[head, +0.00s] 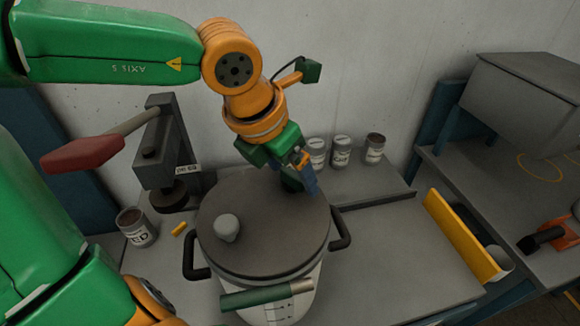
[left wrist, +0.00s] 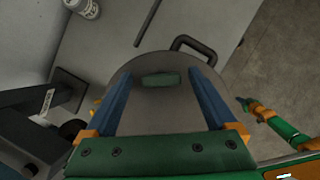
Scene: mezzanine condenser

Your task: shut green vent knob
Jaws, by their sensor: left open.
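The vent knob shows in the left wrist view as a green bar (left wrist: 160,80), lying across the grey round lid (left wrist: 150,115). In the head view, the left gripper hides most of the knob. The lid (head: 255,250) covers a pale pot (head: 302,295). My left gripper (head: 308,182) is over the far right part of the lid. Its two blue fingers are apart in the left wrist view (left wrist: 159,74), one on either side of the knob, with gaps to both. Whether the tips reach knob height is unclear. A green and orange arm, apparently my right, shows small at right in the left wrist view.
A press (head: 165,150) with a red-handled lever (head: 83,153) stands left of the pot. A labelled jar (head: 136,227) is near it. Several jars stand behind on a ledge. A round grey knob (head: 227,227) sits on the lid. The bench right of the pot is clear up to a yellow panel (head: 463,237).

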